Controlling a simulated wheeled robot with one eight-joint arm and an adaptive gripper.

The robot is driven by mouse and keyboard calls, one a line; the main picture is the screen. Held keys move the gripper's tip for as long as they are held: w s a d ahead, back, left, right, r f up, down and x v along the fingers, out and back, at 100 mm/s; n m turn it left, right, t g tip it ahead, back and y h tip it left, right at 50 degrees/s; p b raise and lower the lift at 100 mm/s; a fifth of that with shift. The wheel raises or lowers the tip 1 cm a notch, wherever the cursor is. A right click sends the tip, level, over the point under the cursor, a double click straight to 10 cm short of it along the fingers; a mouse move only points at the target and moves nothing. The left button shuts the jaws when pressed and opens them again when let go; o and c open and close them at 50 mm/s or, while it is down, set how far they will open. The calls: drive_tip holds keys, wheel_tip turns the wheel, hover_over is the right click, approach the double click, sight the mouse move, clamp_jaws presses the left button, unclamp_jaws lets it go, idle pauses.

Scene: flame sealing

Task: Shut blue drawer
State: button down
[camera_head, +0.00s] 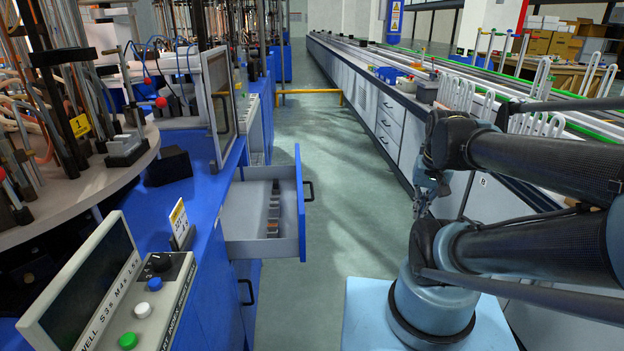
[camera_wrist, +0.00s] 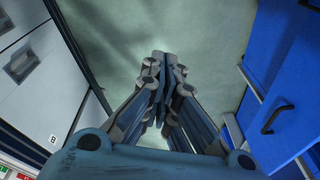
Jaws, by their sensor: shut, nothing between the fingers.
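The blue drawer (camera_head: 301,205) stands pulled out of the blue cabinet on the left in the head view. Its front carries a black handle (camera_head: 309,190), and its grey inside holds a row of small dark and metallic items (camera_head: 273,208). My gripper (camera_head: 418,213) is to the right of the drawer, across the aisle and apart from it. In the wrist view my gripper (camera_wrist: 165,56) has its fingers together and empty over the floor. A blue front with a black handle (camera_wrist: 277,118) shows at the right there; I cannot tell if it is this drawer.
The blue cabinet (camera_head: 206,235) carries a control box (camera_head: 150,285) with buttons. A lower black handle (camera_head: 247,292) is beneath the drawer. The long conveyor bench (camera_head: 362,100) with white drawers lines the right. The green floor (camera_head: 345,170) between is clear; a yellow rail (camera_head: 310,91) is farther back.

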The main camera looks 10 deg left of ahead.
drive_tip(key=w+a+r+m+g+y, duration=0.1)
drive_tip(key=w+a+r+m, duration=0.25)
drive_tip(key=w+a, duration=0.3)
drive_tip(key=w+a+r+m+y, duration=0.1)
drive_tip(key=w+a+r+m, duration=0.3)
drive_tip(key=w, duration=0.4)
drive_tip(key=w+a+f+m+g+y, duration=0.1)
drive_tip(key=w+a+f+m, duration=0.15)
drive_tip(key=w+a, duration=0.35)
drive_tip(key=w+a+f+m+g+y, duration=0.15)
drive_tip(key=w+a+m, duration=0.25)
drive_tip(key=a, duration=0.4)
drive_tip(key=shift+h, duration=0.45)
drive_tip(key=shift+s+a+f, duration=0.2)
drive_tip(key=shift+a+f, duration=1.25)
drive_tip(key=shift+f, duration=0.15)
drive_tip(key=shift+s+a+f, duration=0.2)
drive_tip(key=shift+a+f, duration=1.25)
drive_tip(key=shift+f, duration=0.15)
drive_tip(key=shift+s+a+f, duration=0.2)
drive_tip(key=shift+a+f, duration=1.25)
drive_tip(key=shift+f, duration=0.15)
